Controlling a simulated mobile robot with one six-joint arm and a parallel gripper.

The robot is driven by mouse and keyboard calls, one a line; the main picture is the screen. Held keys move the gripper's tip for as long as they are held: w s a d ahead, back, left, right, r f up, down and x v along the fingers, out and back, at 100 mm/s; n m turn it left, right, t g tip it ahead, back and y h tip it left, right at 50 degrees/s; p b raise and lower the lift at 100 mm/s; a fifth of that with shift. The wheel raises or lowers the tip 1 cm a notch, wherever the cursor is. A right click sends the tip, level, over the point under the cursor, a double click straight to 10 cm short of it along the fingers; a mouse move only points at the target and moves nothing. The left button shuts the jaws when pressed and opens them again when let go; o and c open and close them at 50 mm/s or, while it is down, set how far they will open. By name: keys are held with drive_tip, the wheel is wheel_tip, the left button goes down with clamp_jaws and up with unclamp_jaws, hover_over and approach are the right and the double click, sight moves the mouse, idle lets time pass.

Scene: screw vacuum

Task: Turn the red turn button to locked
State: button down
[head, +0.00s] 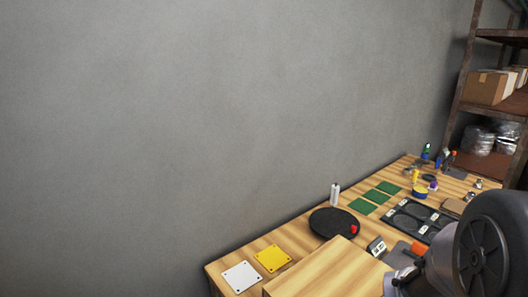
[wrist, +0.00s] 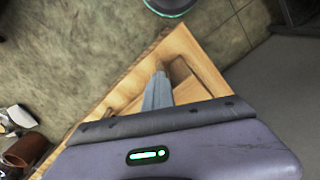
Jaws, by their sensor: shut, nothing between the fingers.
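A small red button (head: 354,230) sits on the right edge of a round black disc (head: 328,229), which lies on the wooden table. I cannot tell from this distance which position the button is turned to. The button does not show in the wrist view. My gripper (wrist: 159,72) shows in the wrist view with its fingers together and empty, over a light wooden surface (wrist: 190,50). In the head view my arm is at the lower right, apart from the disc, and my fingertips cannot be made out there.
A white cylinder (head: 334,195) stands behind the disc. A yellow plate (head: 272,258) and a white plate (head: 241,277) lie to its left. Green plates (head: 362,206) and a dark tray (head: 440,218) lie to its right. A raised wooden block (head: 325,272) is in front.

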drive_tip(key=shift+w+d, duration=0.15)
drive_tip(key=shift+d, duration=0.55)
drive_tip(key=shift+w+d, duration=0.1)
drive_tip(key=shift+d, duration=0.2)
wheel_tip(320, 180, up, 6)
drive_tip(key=p, duration=0.5)
drive_tip(key=shift+s, duration=0.35)
